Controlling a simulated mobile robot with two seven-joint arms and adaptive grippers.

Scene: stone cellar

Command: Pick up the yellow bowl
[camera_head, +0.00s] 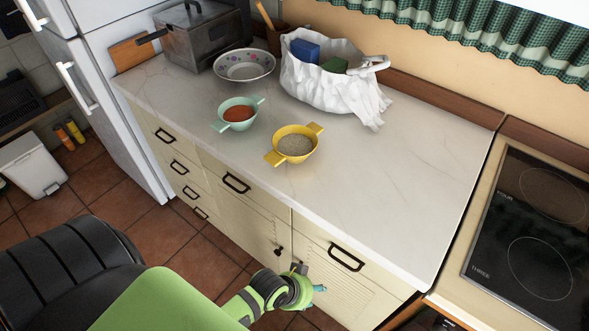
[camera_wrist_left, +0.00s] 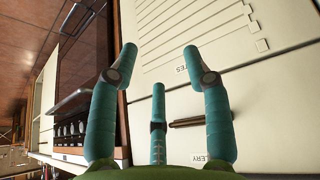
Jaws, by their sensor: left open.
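The yellow bowl (camera_head: 296,146) sits upright on the pale countertop (camera_head: 400,170), near its front edge. It has two side handles and holds something grey and grainy. My left gripper (camera_head: 318,288) is low in front of the cabinet, below the counter's edge and apart from the bowl. In the left wrist view its teal fingers (camera_wrist_left: 160,85) are spread open and empty, facing the cabinet front. The bowl does not show in the wrist view. My right gripper is not in view.
A mint bowl (camera_head: 238,114) with red contents stands left of the yellow bowl. Behind are a flowered bowl (camera_head: 244,65), a white bag (camera_head: 330,88) and a metal box (camera_head: 205,38). A black cooktop (camera_head: 530,235) is at right. The counter's right part is clear.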

